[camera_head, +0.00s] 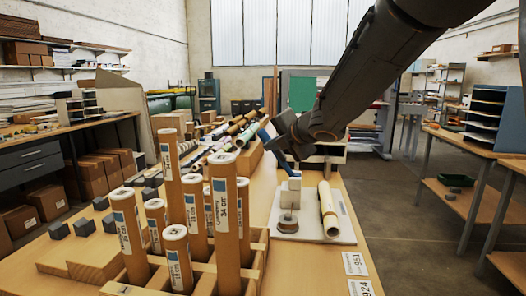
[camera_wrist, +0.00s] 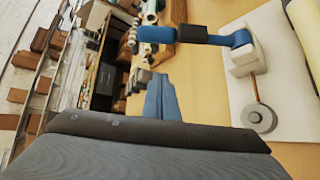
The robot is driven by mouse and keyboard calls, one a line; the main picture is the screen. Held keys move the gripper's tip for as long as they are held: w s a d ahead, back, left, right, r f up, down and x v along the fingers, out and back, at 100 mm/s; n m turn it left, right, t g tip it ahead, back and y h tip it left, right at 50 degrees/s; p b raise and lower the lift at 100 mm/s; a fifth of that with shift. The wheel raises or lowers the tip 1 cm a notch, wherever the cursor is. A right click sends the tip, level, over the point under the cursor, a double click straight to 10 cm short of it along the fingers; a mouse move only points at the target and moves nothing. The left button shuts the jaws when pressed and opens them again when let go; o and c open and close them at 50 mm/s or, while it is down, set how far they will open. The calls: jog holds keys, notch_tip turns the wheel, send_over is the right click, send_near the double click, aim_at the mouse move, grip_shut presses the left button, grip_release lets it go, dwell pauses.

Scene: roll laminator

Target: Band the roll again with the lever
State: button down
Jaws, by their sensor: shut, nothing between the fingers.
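A banding unit with a white block (camera_wrist: 243,58) stands on a white base plate (camera_head: 318,232). Its blue lever (camera_wrist: 160,34) has a dark sleeve midway and reaches left from the block in the wrist view. In the head view the lever's blue end (camera_head: 264,134) shows beside my gripper. A grey disc (camera_wrist: 258,116) sits by the block on a thin brown rod; it also shows in the head view (camera_head: 288,223). A cream roll (camera_head: 328,210) lies on the plate's right side. My gripper (camera_wrist: 161,78) is shut and empty, its blue fingers apart from the lever in the wrist view.
Several upright brown tubes (camera_head: 228,220) stand in a wooden rack left of the plate. Several lying rolls (camera_head: 225,135) are behind it. Labelled cards (camera_head: 356,264) lie at the table's right edge. Dark cubes (camera_head: 85,228) are at left. Bare tabletop shows in front of the plate.

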aim_at(277, 154)
jog(key=w+a+f+n+p, duration=0.1)
jog(key=w+a+p, duration=0.1)
jog(key=w, duration=0.7)
jog(key=shift+w+f+y+p, duration=0.15)
jog(key=shift+f+y+p, duration=0.15)
jog(key=shift+f+p, duration=0.15)
jog(key=shift+r, duration=0.1)
